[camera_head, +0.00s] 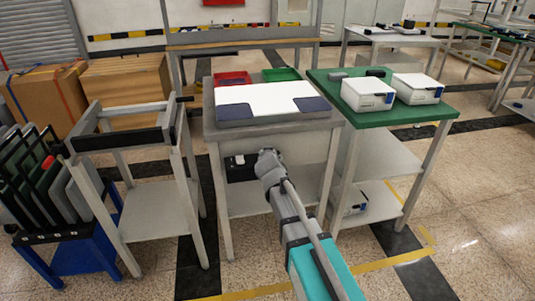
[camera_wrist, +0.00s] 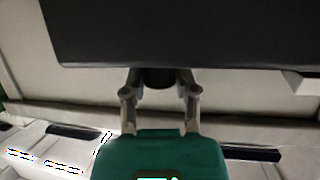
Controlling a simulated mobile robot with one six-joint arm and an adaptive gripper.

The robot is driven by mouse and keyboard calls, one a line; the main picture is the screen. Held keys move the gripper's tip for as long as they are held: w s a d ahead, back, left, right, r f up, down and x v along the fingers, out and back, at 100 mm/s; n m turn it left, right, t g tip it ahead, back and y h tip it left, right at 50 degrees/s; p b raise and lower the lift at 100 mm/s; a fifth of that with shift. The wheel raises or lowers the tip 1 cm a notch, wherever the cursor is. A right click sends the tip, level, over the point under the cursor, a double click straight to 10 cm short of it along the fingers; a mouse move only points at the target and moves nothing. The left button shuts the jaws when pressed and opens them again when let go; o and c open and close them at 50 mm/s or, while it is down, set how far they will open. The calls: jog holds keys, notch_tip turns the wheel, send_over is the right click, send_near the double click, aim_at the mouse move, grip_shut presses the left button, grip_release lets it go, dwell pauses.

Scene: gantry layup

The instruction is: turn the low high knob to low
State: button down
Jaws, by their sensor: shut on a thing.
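A dark control panel (camera_head: 236,174) is on the front of the grey table, under its top. A small white part (camera_head: 239,159) shows on it. My gripper (camera_head: 267,158) reaches the right side of this panel and hides what is there. In the wrist view the dark panel (camera_wrist: 180,35) fills the top. My gripper (camera_wrist: 160,82) is shut on a dark knob (camera_wrist: 158,79) at the panel's edge, with one finger on each side. The knob's markings and the way it points are hidden in both views.
The grey table (camera_head: 210,122) holds a white sheet (camera_head: 265,100) with dark pads, a red tray (camera_head: 233,78) and a green tray (camera_head: 281,74). A green-topped table (camera_head: 365,118) with white boxes stands close on the right. A metal frame stand (camera_head: 120,137) is on the left.

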jog(key=shift+n+g+y, duration=0.7)
jog(key=shift+n+y, duration=0.8)
jog(key=shift+y, duration=0.1)
jog(key=shift+n+g+y, duration=0.7)
jog(key=shift+n+y, duration=0.8)
jog(key=shift+y, duration=0.1)
jog(key=shift+n+g+y, duration=0.3)
jog(key=shift+n+y, duration=0.1)
jog(key=shift+n+g+y, duration=1.1)
jog(key=shift+n, duration=0.2)
jog(key=shift+n+g+y, duration=0.5)
jog(key=shift+n+g, duration=0.3)
jog(key=shift+s, duration=0.1)
jog(key=c, duration=0.7)
grip_release()
jog(key=shift+o, duration=0.2)
jog(key=shift+m+t, duration=0.3)
jog(key=shift+t, duration=0.1)
